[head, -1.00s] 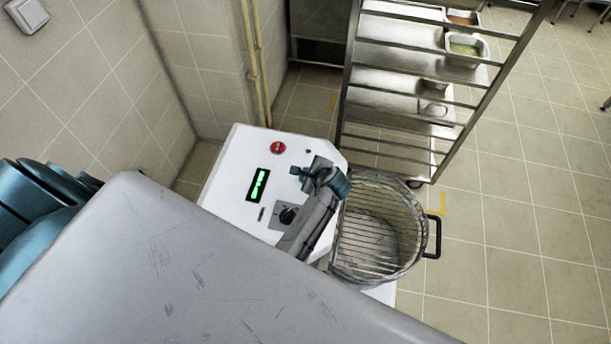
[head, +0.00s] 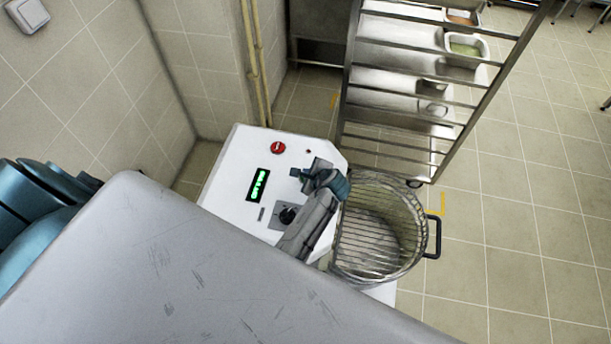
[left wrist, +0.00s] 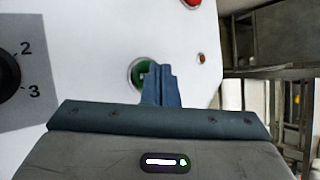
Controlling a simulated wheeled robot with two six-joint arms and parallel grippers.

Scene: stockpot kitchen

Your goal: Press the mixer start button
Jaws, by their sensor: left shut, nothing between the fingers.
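The mixer's white control panel (head: 232,195) is in the middle of the head view. Its green start button (left wrist: 136,70) shows in the left wrist view, partly covered by my fingertips. My left gripper (head: 298,173) is shut and empty. In the head view its fingertips are over the button's place and hide it. In the left wrist view the shut fingers (left wrist: 160,78) overlap the button's right part. I cannot tell for sure whether they touch it. The red button (head: 278,147) is clear of the gripper. My right gripper is not in view.
The panel also holds a lit green display (head: 258,185), a dial (head: 288,215) and a small red lamp (head: 308,152). A bowl with a wire guard (head: 375,240) stands right of the panel. A metal rack (head: 395,95) with trays stands behind.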

